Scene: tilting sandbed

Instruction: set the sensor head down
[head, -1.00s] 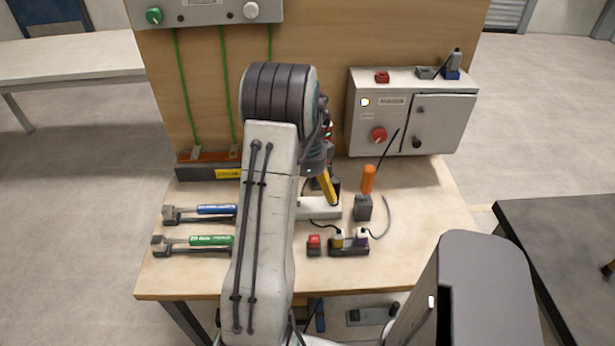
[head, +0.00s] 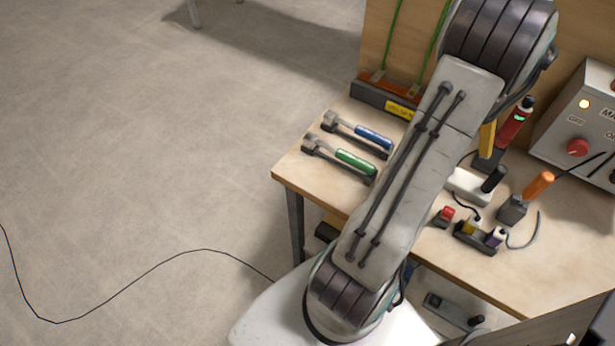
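My arm crosses the head view from bottom centre to upper right and hides much of the bench (head: 565,270). No sensor head can be picked out with certainty. Close to the yellow part is a red and black device with a small green display (head: 516,120). Below it are a white block (head: 467,186) and a black cylinder (head: 495,178) at the block's right end.
Blue-handled (head: 373,137) and green-handled (head: 356,162) tools lie at the bench's left. An orange-handled tool (head: 539,185) stands in a dark holder. A red button block (head: 445,215) and small-bottle rack (head: 473,238) sit near the front. A grey control box (head: 590,115) stands right.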

